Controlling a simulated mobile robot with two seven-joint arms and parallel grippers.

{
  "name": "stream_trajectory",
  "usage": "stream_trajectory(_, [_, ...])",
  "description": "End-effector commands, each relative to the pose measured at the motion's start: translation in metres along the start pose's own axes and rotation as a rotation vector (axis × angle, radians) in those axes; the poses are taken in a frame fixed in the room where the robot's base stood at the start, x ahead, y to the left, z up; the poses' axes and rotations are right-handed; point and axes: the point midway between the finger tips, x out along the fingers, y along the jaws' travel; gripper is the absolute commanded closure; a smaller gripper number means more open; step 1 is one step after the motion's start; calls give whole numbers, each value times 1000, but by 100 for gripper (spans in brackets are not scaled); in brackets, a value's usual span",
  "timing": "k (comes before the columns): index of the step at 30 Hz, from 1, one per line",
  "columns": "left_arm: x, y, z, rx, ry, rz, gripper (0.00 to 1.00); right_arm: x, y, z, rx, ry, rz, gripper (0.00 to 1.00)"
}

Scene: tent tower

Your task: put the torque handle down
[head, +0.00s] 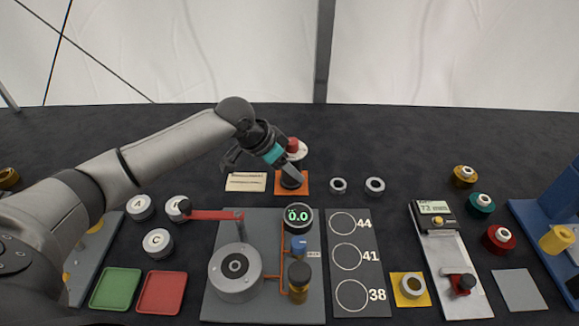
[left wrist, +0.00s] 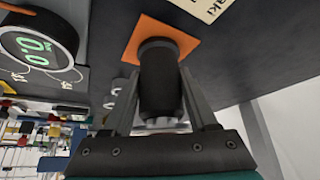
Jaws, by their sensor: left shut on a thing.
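The torque handle is a dark, short cylinder (left wrist: 160,80), seen between the two fingers in the left wrist view. Its far end is at the orange square pad (left wrist: 141,27), and I cannot tell for sure whether it touches. My left gripper (left wrist: 160,112) is shut on the handle. In the head view the left gripper (head: 289,172) points down over the orange pad (head: 305,184), with the dark handle (head: 291,183) below it, roughly upright. The right gripper is not in view.
A cream card (head: 246,182) lies left of the pad. A red-topped white button (head: 293,145) is just behind the gripper. Two metal rings (head: 338,186) sit to the right. The grey rig board (head: 215,311) with a round 0.0 gauge (head: 298,217) is in front.

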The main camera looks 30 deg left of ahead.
Motion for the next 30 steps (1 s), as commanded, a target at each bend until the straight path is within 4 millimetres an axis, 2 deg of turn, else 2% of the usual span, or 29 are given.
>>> stream_trajectory(2, [1, 0, 0, 0, 3, 0, 100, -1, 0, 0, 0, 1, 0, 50])
stream_trajectory(3, [2, 0, 1, -1, 0, 0, 38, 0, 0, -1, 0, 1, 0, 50])
stream_trajectory(10, [2, 0, 1, 0, 0, 0, 12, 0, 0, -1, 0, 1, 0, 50])
stream_trajectory(20, [-2, 0, -1, 1, 1, -1, 12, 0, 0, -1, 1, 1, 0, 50])
stream_trajectory(23, [-14, -1, -1, 1, 0, -2, 12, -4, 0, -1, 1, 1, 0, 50])
stream_trajectory(30, [-67, -1, -1, 3, -2, -4, 12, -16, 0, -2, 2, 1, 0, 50])
